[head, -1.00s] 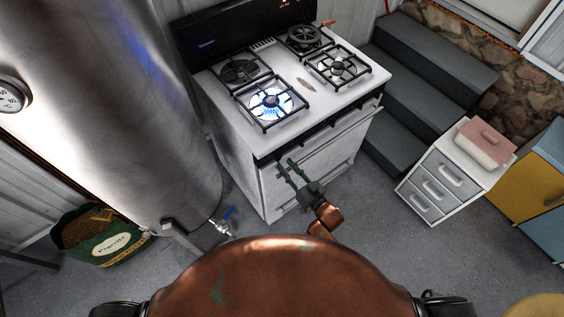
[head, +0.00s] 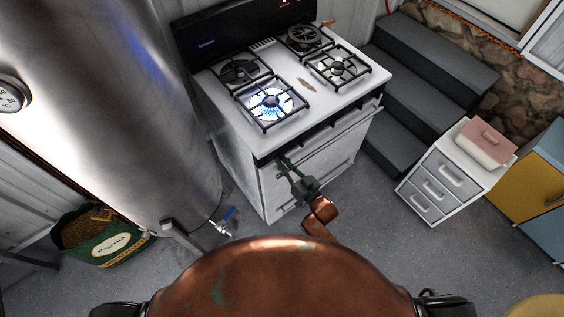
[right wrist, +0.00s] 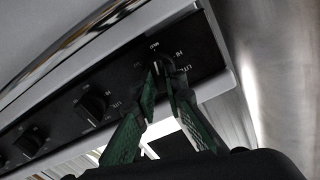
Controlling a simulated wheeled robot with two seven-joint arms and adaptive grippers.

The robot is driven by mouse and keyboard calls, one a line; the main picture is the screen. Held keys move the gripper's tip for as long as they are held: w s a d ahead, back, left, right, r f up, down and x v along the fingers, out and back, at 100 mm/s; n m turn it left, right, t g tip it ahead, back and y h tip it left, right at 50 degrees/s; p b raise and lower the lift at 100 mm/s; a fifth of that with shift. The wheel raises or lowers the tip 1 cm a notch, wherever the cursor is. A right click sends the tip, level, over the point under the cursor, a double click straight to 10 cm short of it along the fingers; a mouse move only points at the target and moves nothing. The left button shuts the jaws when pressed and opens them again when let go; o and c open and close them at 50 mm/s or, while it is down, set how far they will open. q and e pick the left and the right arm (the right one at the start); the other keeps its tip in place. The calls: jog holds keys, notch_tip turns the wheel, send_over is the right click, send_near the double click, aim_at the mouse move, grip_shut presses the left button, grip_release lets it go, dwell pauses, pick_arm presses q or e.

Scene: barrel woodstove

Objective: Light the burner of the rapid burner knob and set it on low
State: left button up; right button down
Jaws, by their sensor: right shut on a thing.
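The white stove (head: 320,95) stands ahead, and its front-left burner (head: 270,103) is lit with a blue flame. My right gripper (head: 283,163) is at the stove's front panel, below that burner. In the right wrist view, its green fingers (right wrist: 162,72) are shut on a dark knob (right wrist: 158,62) at the end of the black control panel (right wrist: 112,80). The fingers hide much of the knob, so I cannot read its setting. Markings such as "LITE" and "HI" show around it. My left gripper is out of view.
More knobs, one of them here (right wrist: 91,106), sit along the panel. A large metal tank (head: 130,110) stands left of the stove. Grey steps (head: 420,90) and a small white drawer unit (head: 440,185) are on the right. Three other burners look unlit.

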jog(key=shift+n, duration=0.3)
jog(key=n, duration=0.6)
jog(key=shift+s+a, duration=0.1)
jog(key=shift+a, duration=0.05)
jog(key=n+b, duration=0.1)
jog(key=n, duration=0.5)
jog(key=shift+f, duration=0.1)
dwell(0.8)
jog(key=c, duration=2)
grip_release()
jog(key=shift+s, duration=0.1)
jog(key=v, duration=1.2)
